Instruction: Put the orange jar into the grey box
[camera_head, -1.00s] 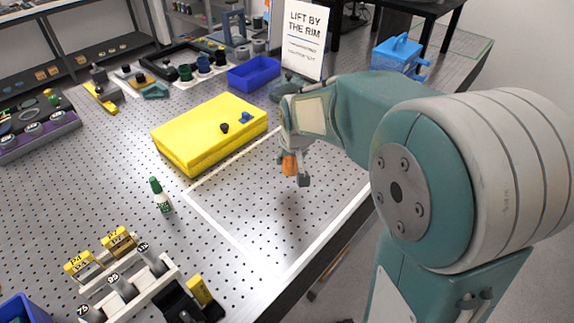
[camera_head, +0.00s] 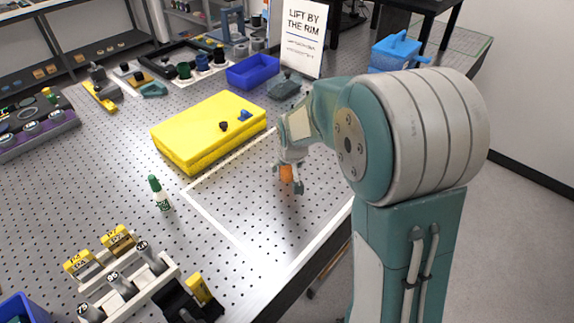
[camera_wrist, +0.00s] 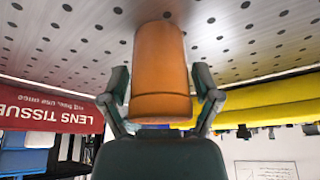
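The orange jar (camera_head: 286,173) is between the fingers of my gripper (camera_head: 290,182), over the white-outlined area of the table. In the wrist view the jar (camera_wrist: 160,75) fills the middle, with a finger close against each side; the view is upside down. My gripper is shut on it. How far the jar's end is from the table is hard to tell. A low, dark grey box-like object (camera_head: 284,88) lies by the sign behind my arm; I cannot tell whether it is the grey box. No other grey box shows clearly.
A yellow block (camera_head: 208,135) lies left of my gripper, with small dark and blue pieces on it. A blue bin (camera_head: 253,72) and a sign (camera_head: 303,38) stand behind. A green-capped bottle (camera_head: 159,194) stands left. The outlined area (camera_head: 235,205) has free room.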

